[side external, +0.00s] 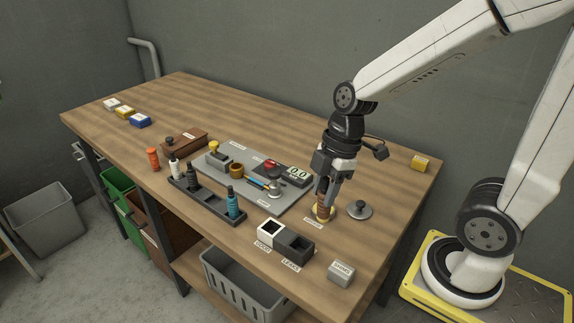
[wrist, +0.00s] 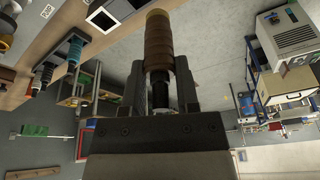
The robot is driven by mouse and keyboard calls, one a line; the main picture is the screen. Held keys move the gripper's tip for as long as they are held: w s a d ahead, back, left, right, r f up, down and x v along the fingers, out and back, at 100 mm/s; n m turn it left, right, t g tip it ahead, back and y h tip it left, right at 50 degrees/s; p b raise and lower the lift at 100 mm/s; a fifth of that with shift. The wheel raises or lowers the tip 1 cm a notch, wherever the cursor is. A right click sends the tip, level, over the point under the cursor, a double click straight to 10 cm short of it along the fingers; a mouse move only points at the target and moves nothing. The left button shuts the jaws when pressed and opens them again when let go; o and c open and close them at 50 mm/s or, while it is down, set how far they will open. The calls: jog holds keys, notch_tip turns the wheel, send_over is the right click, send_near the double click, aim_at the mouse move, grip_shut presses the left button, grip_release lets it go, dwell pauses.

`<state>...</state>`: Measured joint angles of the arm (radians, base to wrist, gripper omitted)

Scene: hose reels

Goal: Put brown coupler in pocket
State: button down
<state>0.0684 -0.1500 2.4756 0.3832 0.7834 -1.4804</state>
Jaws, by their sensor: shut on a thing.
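My gripper (side external: 328,188) is shut on the brown coupler (side external: 323,204), which is upright, pointing down from the fingers. In the wrist view the brown coupler (wrist: 158,48) sits between the two fingers, with a tan end. In the side view its lower end is over a small tan round base near the table's right side; I cannot tell whether they touch. A dark rack (side external: 206,195) with pockets stands to the left.
A white box (side external: 270,232) and a dark box (side external: 294,246) stand in front of my gripper. A grey plate (side external: 232,157) with fittings and a gauge lies behind the rack. A metal disc with a knob (side external: 359,210) is just right of my gripper. An orange coupler (side external: 153,159) stands far left.

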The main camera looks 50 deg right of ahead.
jog(key=shift+s+a+r+n, duration=0.2)
jog(key=shift+s+n, duration=0.4)
jog(key=shift+s, duration=0.15)
jog(key=shift+w, duration=0.1)
send_over(285, 241)
jog(key=d, duration=0.2)
notch_tip(285, 241, down, 4)
jog(key=w+f, duration=0.4)
jog(key=f, duration=0.1)
jog(key=shift+w+a+f, duration=0.2)
jog(key=shift+w+a, duration=0.1)
jog(key=shift+a, duration=0.1)
jog(key=shift+w+f, duration=0.15)
jog(key=shift+f, duration=0.8)
jog(key=shift+w+f, duration=0.1)
jog(key=shift+f, duration=0.8)
